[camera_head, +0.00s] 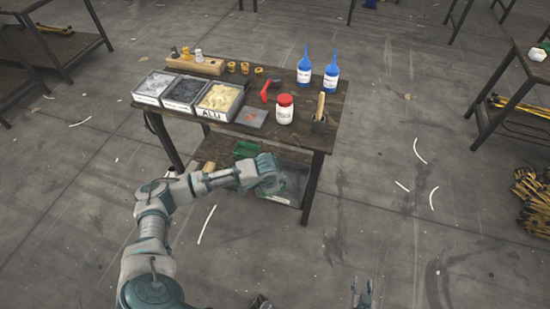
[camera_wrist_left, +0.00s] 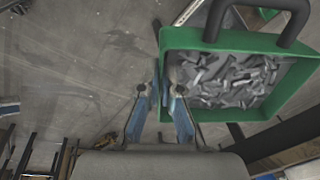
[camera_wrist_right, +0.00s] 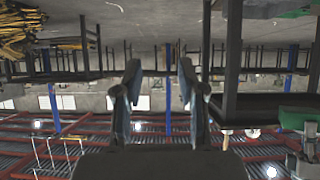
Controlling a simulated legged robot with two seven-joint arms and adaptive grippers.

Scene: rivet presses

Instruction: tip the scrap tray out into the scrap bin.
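The green scrap tray (camera_head: 245,149) is at the table's front edge, partly hidden behind my left arm. In the left wrist view the tray (camera_wrist_left: 232,117) has grey metal scrap pieces (camera_wrist_left: 230,80) inside and a dark handle at the top. My left gripper (camera_wrist_left: 168,88) has its fingers close together at the tray's left wall and appears shut on it. A grey bin with a white label (camera_head: 281,199), likely the scrap bin, stands on the lower shelf, partly hidden by my arm and gripper. My right gripper (camera_wrist_right: 158,68) is open and empty, low at the bottom of the head view (camera_head: 363,290).
The wooden table (camera_head: 330,105) holds three labelled part boxes (camera_head: 183,92), two blue bottles (camera_head: 331,78), a red-lidded jar (camera_head: 284,110), a red tool (camera_head: 266,90) and a holder (camera_head: 320,120). Table legs flank the lower shelf. Floor in front is open, with thin white strips.

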